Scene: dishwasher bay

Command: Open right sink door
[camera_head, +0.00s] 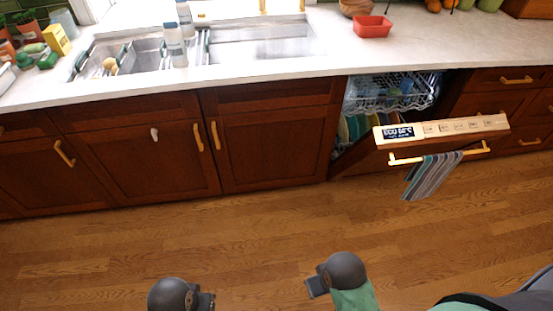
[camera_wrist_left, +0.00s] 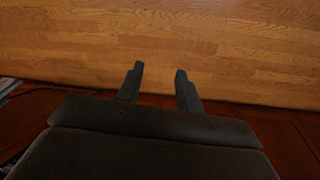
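The right sink door (camera_head: 270,148) is a dark red-brown wood panel below the sink in the head view. It is closed flush with the cabinet. Its upright yellow handle (camera_head: 215,135) is at its upper left edge. My left gripper (camera_head: 206,300) is low in the head view, over the floor and apart from the door. In the left wrist view my left gripper (camera_wrist_left: 159,68) has its two fingers spread with nothing between them. My right gripper (camera_head: 314,287) is also low over the floor, apart from the door; its fingers are too small to judge.
The left sink door (camera_head: 135,150) is closed, with its own handle (camera_head: 198,137). To the right, the dishwasher door (camera_head: 440,132) is partly open, a striped towel (camera_head: 432,175) hanging on its bar. The wood floor (camera_head: 240,235) before the cabinets is clear.

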